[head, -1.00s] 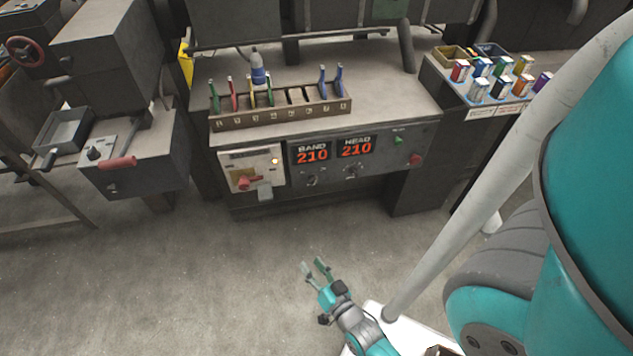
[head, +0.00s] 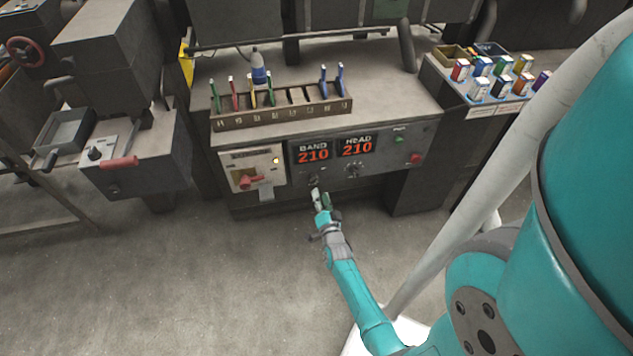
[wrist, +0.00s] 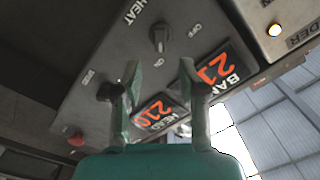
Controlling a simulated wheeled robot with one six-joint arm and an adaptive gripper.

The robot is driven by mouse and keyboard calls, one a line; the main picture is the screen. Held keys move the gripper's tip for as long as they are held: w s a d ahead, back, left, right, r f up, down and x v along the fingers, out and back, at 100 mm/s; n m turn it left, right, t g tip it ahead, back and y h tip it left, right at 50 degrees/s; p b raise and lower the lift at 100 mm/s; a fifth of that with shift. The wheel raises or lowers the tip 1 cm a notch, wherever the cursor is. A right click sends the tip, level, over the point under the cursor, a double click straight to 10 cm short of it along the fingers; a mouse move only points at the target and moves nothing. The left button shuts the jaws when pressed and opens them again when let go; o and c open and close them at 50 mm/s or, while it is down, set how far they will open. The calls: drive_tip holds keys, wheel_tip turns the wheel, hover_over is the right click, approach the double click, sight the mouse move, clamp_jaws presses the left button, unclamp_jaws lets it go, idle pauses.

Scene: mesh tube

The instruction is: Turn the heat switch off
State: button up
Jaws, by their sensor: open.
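The heat switch (wrist: 160,38) is a dark rotary knob on the grey panel, beside the word HEAT, with OFF and ON marks. In the wrist view its bar points roughly towards ON. In the head view it is the left knob (head: 313,180) under the BAND display, close to my fingertips. My gripper (head: 320,194) is in front of the panel's lower part. In the wrist view my gripper (wrist: 160,72) is open and empty, its two fingers apart. The switch appears beyond and between the fingertips; I see no contact.
A second knob (wrist: 110,90) is close to one finger in the wrist view. The BAND display (head: 313,155) and HEAD display (head: 356,147) read 210. A red-handled switch (head: 248,181) and lit lamp (head: 276,160) are left; a red button (head: 415,158) is right. The floor in front is clear.

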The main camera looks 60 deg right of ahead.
sight(316, 181)
drive_tip(key=x, duration=0.7)
drive_tip(key=shift+w, duration=0.15)
clamp_jaws()
